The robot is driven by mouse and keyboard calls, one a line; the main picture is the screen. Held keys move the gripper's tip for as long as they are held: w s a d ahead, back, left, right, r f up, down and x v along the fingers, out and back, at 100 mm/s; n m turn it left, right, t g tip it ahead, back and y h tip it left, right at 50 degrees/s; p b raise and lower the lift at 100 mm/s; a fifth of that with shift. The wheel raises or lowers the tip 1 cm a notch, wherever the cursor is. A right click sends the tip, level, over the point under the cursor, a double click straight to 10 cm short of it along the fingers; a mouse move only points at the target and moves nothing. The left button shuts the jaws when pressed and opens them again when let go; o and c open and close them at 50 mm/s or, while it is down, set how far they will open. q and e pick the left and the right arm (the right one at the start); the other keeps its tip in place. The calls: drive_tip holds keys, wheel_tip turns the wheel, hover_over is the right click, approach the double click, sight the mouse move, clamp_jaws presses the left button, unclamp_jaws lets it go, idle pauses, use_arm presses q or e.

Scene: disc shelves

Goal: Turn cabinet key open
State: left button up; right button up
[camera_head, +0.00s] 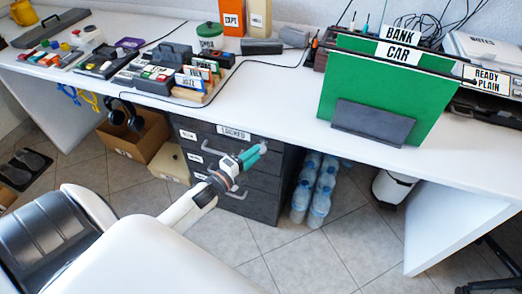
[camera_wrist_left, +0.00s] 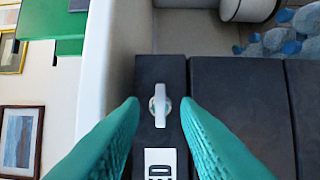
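The dark drawer cabinet (camera_head: 262,186) stands under the white desk, with a label reading LOCKED (camera_head: 234,131) on its top strip. In the left wrist view the silver key (camera_wrist_left: 160,105) sits in a round lock on the cabinet's dark strip (camera_wrist_left: 172,72). My left gripper (camera_head: 250,157) reaches to the cabinet's upper right front. In the left wrist view its two teal fingers (camera_wrist_left: 160,103) are open, one on each side of the key, with a gap on both sides. The gripper partly hides the lock area in the head view. My right gripper is not in view.
The white desk (camera_head: 270,88) overhangs the cabinet. Water bottles (camera_head: 318,190) stand on the floor right of it, and a cardboard box (camera_head: 135,137) stands on its left. A green panel (camera_head: 384,95) stands at the desk's front edge. The tiled floor before the cabinet is clear.

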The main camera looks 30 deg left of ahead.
use_arm(q)
drive_tip(key=shift+w+d, duration=0.15)
drive_tip(key=shift+w, duration=0.75)
drive_tip(key=shift+w+d, duration=0.15)
drive_tip(key=shift+w, duration=0.7)
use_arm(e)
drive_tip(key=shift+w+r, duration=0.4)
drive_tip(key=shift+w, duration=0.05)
use_arm(q)
clamp_jaws()
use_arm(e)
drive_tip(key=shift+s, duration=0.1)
